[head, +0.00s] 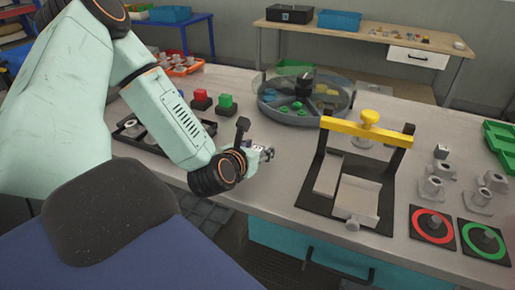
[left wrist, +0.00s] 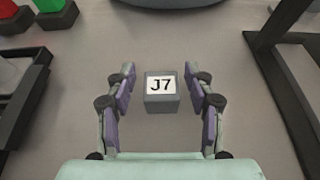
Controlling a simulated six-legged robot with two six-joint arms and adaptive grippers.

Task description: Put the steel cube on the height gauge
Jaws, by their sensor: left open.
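A grey cube (left wrist: 161,97) with a white label reading J7 sits on the bench in the left wrist view, between the fingers of my left gripper (left wrist: 161,88), with a gap on each side. My left gripper (head: 267,153) is open, low over the bench in the head view, where I cannot clearly make out the cube. What looks like the height gauge (head: 345,128), a dark frame with a yellow crossbar, stands right of the gripper; its dark frame edge also shows in the left wrist view (left wrist: 283,90). My right gripper is not in view.
Another small cube (head: 441,152) and metal fittings (head: 437,185) stand right of the frame. Bare bench lies between gripper and frame.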

